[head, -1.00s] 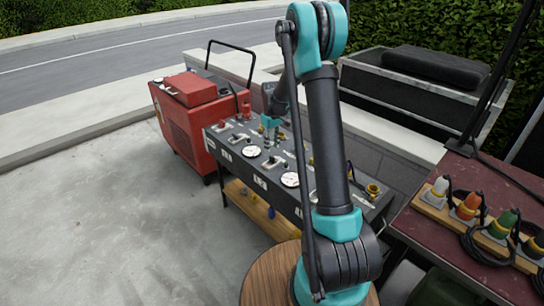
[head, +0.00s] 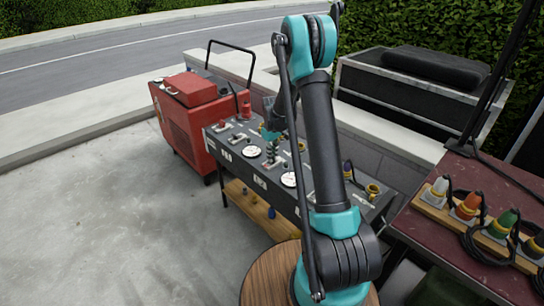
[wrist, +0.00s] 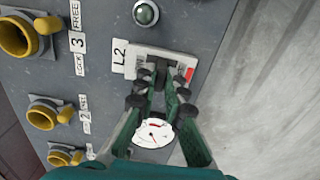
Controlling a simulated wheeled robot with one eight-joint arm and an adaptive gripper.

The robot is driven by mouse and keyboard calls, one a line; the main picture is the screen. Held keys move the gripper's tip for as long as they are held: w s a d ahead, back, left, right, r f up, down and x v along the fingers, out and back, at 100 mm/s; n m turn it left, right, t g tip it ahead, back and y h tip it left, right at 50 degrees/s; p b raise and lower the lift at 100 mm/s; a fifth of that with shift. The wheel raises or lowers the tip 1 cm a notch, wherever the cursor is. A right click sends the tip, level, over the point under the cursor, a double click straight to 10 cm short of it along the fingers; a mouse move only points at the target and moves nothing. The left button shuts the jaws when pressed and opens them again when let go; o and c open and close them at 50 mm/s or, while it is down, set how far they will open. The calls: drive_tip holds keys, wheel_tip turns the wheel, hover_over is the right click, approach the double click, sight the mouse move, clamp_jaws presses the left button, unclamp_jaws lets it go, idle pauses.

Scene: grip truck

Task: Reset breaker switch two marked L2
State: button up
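The breaker switch marked L2 (wrist: 185,62) shows in the wrist view as a pale housing with a red mark at its right end. The L2 label (wrist: 119,55) is on its left. My gripper (wrist: 160,78) is at the switch, with its fingertips drawn close together around the dark lever area. The tips partly hide the lever, so its position and any firm hold are unclear. In the head view my gripper (head: 272,146) points down at the middle of the dark panel (head: 232,134).
Several yellow rings (wrist: 42,113) line the panel's left. A red machine (head: 190,132) stands beside the panel, and a maroon table (head: 480,175) is at right.

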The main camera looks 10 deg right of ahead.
drive_tip(key=shift+a, duration=0.1)
clamp_jaws()
drive_tip(key=shift+s+a+f+t+h, duration=0.1)
drive_tip(key=shift+s+a+t+h, duration=0.15)
drive_tip(key=shift+t+h, duration=0.3)
drive_tip(key=shift+s+a+t+h, duration=0.15)
drive_tip(key=shift+a+t+h, duration=0.2)
drive_tip(key=shift+h, duration=0.4)
drive_tip(key=shift+s+a+f+t+h, duration=0.1)
drive_tip(key=shift+s+a+t+h, duration=0.05)
drive_tip(key=shift+t+h, duration=0.3)
drive_tip(key=shift+s+a+f+t+h, duration=0.1)
drive_tip(key=shift+t+h, duration=0.15)
drive_tip(key=shift+h, duration=0.3)
drive_tip(key=o, duration=0.7)
unclamp_jaws()
drive_tip(key=v, duration=0.8)
